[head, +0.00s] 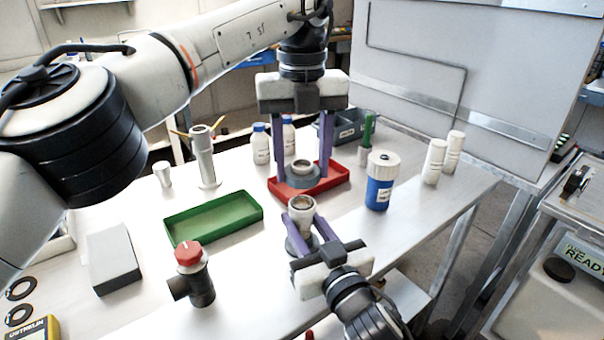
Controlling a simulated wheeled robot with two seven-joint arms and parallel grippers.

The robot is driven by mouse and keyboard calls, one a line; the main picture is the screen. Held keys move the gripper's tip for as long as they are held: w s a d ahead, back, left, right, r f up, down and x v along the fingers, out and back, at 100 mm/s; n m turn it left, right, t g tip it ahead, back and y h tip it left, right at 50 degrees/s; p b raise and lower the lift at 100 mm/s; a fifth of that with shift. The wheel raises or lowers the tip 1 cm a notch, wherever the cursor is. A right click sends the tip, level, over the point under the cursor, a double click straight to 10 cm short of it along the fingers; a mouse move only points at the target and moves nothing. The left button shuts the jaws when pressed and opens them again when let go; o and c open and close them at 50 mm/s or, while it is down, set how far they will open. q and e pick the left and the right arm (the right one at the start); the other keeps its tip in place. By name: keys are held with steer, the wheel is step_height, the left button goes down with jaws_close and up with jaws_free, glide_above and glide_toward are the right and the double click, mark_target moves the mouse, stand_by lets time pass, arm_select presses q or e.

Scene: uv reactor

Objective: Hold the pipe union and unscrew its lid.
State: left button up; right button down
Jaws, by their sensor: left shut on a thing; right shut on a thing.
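My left gripper (303,170) points straight down and is shut on a grey ring-shaped lid (303,181) with a round opening. It holds the lid in front of the red tray, as seen from the head. My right gripper (305,230) reaches up from the bottom and is shut on the pipe union (301,212), a grey upright piece with an open round top. The lid and the union show as separate pieces, with the lid higher in the picture. The union's lower part is partly hidden by the purple fingers.
A red tray (342,177) and a green tray (214,219) lie on the white table. A blue jar (379,190) with a white cap stands right. A dark pipe fitting with a red cap (190,254) and a grey block (113,260) are at left.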

steer(key=c, duration=1.2)
jaws_free()
